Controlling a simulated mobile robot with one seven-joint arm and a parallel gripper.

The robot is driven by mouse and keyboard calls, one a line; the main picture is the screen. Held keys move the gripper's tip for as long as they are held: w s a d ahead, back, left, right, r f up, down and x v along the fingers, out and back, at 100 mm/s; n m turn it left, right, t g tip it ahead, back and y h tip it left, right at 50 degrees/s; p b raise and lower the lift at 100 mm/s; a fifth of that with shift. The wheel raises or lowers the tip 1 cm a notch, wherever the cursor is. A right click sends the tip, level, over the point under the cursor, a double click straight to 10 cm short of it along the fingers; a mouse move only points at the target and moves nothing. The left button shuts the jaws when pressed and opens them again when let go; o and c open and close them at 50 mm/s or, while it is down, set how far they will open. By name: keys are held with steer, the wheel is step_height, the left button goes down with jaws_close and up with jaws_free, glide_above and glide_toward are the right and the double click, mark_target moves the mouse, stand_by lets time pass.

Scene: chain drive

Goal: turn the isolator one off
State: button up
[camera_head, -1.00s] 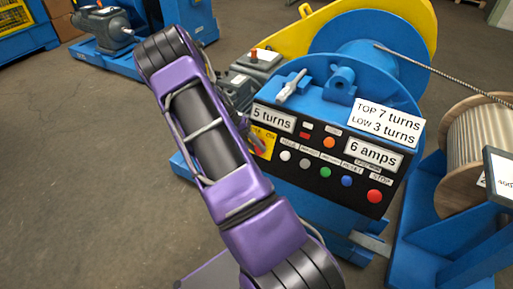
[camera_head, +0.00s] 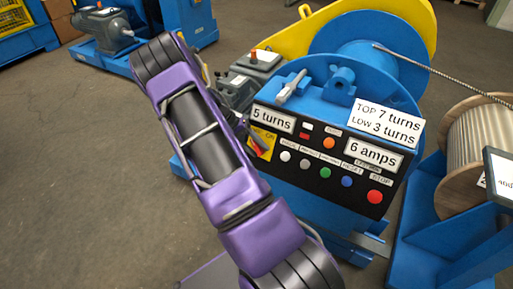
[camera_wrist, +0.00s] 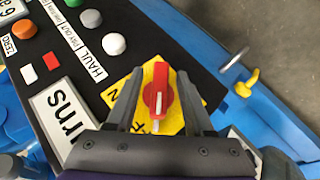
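The isolator's red handle (camera_wrist: 160,88) sits on a yellow plate (camera_wrist: 196,121) at the panel's end in the wrist view. A white mark on its lower end lies near a partly hidden letter F. A letter N shows left of the handle. My gripper (camera_wrist: 159,76) is open, with one finger on each side of the handle and gaps to it. In the head view the yellow plate (camera_head: 263,138) and red handle (camera_head: 258,151) show beside my purple arm, which hides most of my gripper.
The black panel (camera_head: 313,186) carries several push buttons, including a red stop button (camera_head: 375,196) and a white button (camera_wrist: 113,44). A "5 turns" label (camera_head: 272,118) sits just above the isolator. A blue drum (camera_head: 350,60) and a wire spool (camera_head: 480,150) stand behind and right.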

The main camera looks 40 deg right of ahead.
steer(key=p+v, duration=0.2)
steer(key=v, duration=1.5)
steer(key=shift+w+r, duration=0.15)
steer(key=shift+a, duration=0.15)
